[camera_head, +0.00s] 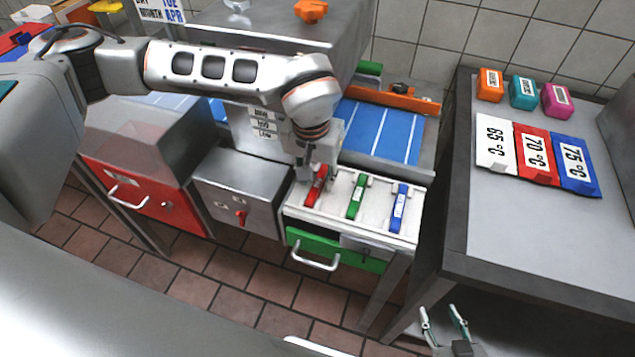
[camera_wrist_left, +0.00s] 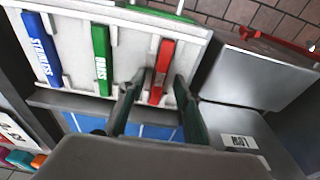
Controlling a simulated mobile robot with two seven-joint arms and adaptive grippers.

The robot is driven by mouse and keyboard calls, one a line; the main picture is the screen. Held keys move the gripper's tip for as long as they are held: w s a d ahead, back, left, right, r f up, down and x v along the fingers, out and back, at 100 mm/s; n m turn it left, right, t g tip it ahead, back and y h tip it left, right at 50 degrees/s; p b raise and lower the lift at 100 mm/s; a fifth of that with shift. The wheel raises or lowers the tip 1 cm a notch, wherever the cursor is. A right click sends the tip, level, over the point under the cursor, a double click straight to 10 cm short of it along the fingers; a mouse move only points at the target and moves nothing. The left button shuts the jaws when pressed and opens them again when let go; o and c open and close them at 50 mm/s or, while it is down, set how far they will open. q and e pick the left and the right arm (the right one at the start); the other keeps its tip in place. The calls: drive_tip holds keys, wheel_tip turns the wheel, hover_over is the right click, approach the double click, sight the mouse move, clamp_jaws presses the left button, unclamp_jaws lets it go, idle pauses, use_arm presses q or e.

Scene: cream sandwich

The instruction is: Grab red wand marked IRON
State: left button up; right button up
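The red wand (camera_head: 316,187) lies in the leftmost slot of a white rack (camera_head: 337,209). In the left wrist view the red wand (camera_wrist_left: 162,65) shows between my finger tips; its label is mostly hidden. My left gripper (camera_head: 312,174) is over the wand's far end. In the left wrist view the left gripper (camera_wrist_left: 156,82) is open, with a finger on each side of the wand and visible gaps. A green wand marked BRASS (camera_wrist_left: 102,60) and a blue wand marked STAINLESS (camera_wrist_left: 42,48) lie beside it. My right gripper (camera_head: 443,318) is open and empty at the bottom.
A green drawer (camera_head: 340,256) is below the rack. A grey metal box with a red knob (camera_head: 240,213) stands to its left. A blue conveyor (camera_head: 378,132) runs behind. The right table (camera_head: 540,236) holds coloured temperature cards (camera_head: 536,155) and small blocks (camera_head: 523,92).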

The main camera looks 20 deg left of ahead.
sight(317, 182)
use_arm(q)
drive_tip(key=shift+f, duration=0.3)
clamp_jaws()
drive_tip(key=shift+r, duration=0.1)
drive_tip(key=shift+r, duration=0.85)
drive_tip(key=shift+s+r, duration=0.2)
drive_tip(key=shift+r, duration=0.7)
drive_tip(key=s+p, duration=0.2)
drive_tip(key=s, duration=1.5)
drive_tip(key=shift+s+a, duration=0.25)
